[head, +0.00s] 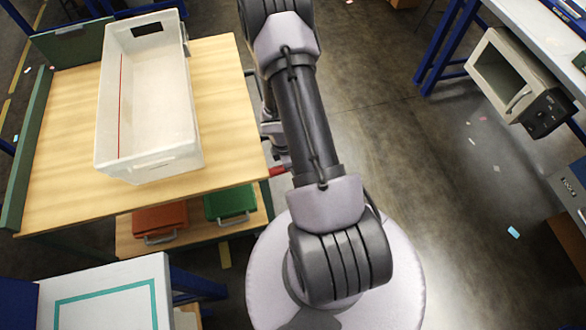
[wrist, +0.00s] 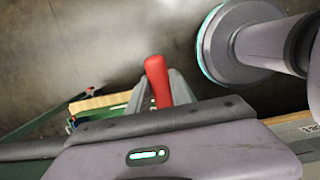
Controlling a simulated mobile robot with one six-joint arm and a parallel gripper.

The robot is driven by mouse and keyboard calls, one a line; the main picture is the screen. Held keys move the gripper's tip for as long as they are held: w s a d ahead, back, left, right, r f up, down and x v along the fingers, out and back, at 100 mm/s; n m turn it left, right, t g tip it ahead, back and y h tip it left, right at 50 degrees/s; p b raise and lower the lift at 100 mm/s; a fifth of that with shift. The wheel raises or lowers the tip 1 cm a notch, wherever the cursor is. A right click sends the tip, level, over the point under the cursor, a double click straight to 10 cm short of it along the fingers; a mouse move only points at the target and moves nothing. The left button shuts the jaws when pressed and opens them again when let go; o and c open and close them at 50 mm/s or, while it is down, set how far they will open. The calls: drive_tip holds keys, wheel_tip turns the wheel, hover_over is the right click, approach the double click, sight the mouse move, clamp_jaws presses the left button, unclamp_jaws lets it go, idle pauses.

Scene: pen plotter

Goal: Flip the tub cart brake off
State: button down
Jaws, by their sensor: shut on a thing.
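The tub cart has a light wooden top (head: 225,95), and a white tub (head: 150,85) stands on it. The red brake lever (wrist: 157,78) shows in the wrist view, standing up between the fingers of my gripper (wrist: 163,88). My gripper is shut on it. In the head view a small red end of the lever (head: 277,171) shows at the cart's right edge. There my gripper (head: 274,142) is beside that edge and partly hidden behind my arm. The lever's pivot is hidden.
An orange bin (head: 160,221) and a green bin (head: 230,204) sit on the cart's lower shelf. A white-topped table (head: 60,290) with a teal outline is at the lower left. The floor between is mostly clear.

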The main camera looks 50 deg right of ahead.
sight(279, 168)
drive_tip(key=shift+a+r+h, duration=0.1)
drive_tip(key=shift+r+h, duration=0.25)
drive_tip(key=shift+h, duration=0.05)
drive_tip(key=c, duration=1.2)
unclamp_jaws()
drive_tip(key=shift+o, duration=0.2)
drive_tip(key=p+v, duration=1)
drive_tip(key=v, duration=0.7)
drive_tip(key=shift+w+r, duration=0.2)
drive_tip(key=shift+w, duration=0.15)
